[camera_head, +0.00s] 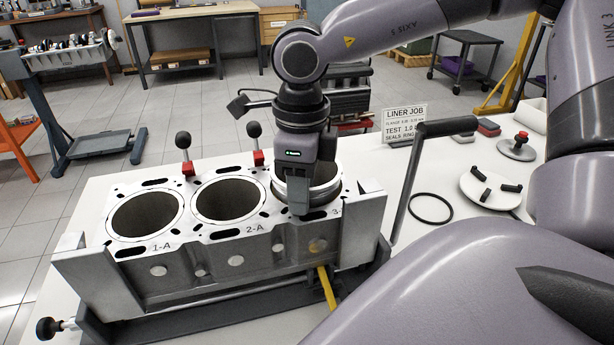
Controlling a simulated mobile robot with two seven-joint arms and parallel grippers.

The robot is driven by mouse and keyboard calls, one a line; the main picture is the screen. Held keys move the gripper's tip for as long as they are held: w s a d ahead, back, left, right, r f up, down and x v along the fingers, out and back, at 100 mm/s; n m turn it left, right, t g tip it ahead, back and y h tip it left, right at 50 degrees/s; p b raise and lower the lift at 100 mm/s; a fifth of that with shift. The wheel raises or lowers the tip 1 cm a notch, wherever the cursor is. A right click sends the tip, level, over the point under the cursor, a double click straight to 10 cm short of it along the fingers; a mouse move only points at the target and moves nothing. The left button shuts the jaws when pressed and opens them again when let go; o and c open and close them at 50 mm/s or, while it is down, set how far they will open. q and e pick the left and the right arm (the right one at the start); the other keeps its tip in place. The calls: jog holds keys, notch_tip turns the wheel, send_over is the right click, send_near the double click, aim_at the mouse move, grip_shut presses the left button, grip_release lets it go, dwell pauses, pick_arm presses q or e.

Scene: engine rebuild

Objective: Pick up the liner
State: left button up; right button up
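The engine block (215,255) stands on the white bench with bores marked 1-A, 2-A and 3. Bores 1-A (146,213) and 2-A (229,199) are open and empty at the top. A bright metal liner (326,190) stands in bore 3, its rim slightly above the deck. My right gripper (299,203) points down over bore 3, with one finger in front of the liner's near wall. The other finger is hidden, so I cannot tell whether it grips the liner. My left gripper is not in view.
A dark lever (408,185) rises at the block's right end. Two black-knobbed clamps (188,168) stand behind it. A black seal ring (430,208), a white dish (491,190) with black pieces, a red-knobbed tool (518,147) and a liner job sign (404,122) occupy the bench's right side.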

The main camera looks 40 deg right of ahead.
jog(key=shift+s+f, duration=0.1)
jog(key=shift+f, duration=0.15)
grip_shut()
jog(key=shift+r, duration=0.1)
notch_tip(320, 180, up, 39)
jog(key=p, duration=1)
jog(key=shift+w+p, duration=0.2)
jog(key=shift+p, duration=0.15)
dwell(1.0)
